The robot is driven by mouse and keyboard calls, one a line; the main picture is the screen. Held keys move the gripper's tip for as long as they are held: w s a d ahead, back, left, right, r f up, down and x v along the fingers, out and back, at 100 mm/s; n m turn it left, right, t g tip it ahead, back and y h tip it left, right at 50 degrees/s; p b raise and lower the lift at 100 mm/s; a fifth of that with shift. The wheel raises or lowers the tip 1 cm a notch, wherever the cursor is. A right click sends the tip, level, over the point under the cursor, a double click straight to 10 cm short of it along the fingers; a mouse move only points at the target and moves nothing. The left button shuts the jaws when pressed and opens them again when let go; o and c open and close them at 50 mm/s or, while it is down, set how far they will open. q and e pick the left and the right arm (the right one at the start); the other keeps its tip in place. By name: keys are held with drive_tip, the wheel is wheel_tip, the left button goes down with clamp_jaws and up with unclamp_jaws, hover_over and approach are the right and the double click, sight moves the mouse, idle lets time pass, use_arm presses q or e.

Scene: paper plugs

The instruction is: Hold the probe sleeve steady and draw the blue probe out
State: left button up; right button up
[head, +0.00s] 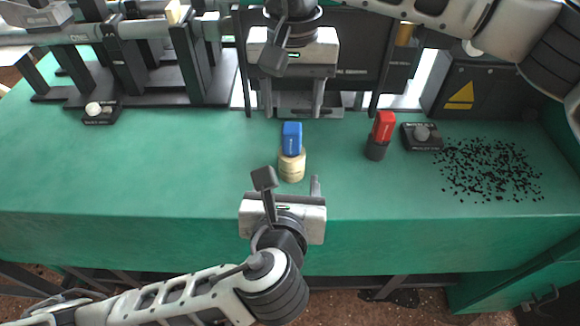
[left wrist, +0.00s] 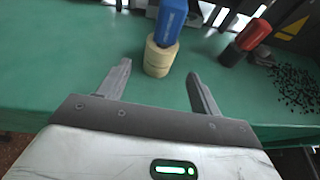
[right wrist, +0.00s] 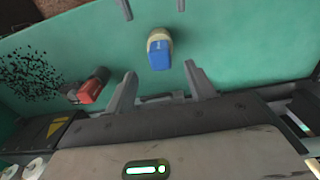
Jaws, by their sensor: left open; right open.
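The blue probe (head: 292,138) stands upright in a cream, ringed sleeve (head: 292,167) on the green table. My left gripper (head: 290,184) is open and empty on the near side of the sleeve. In the left wrist view the sleeve (left wrist: 160,58) lies ahead, just beyond and between the two fingertips. My right gripper (head: 293,112) is open and empty on the far side of the probe, higher up. In the right wrist view the blue probe (right wrist: 160,60) lies ahead between its fingers, apart from them.
A red block in a dark sleeve (head: 380,136) stands to the right, beside a small black box with a knob (head: 422,136). Black granules (head: 490,170) lie scattered at the right. Machine frames line the back edge.

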sight(293, 157)
use_arm(q)
drive_tip(key=x, duration=1)
drive_tip(key=shift+w+f, duration=0.2)
drive_tip(key=shift+w, duration=0.05)
drive_tip(key=c, duration=1.3)
use_arm(e)
drive_tip(key=shift+c, duration=0.8)
wheel_tip(293, 157, up, 5)
drive_tip(key=shift+m, duration=0.5)
drive_tip(key=shift+f, duration=2.8)
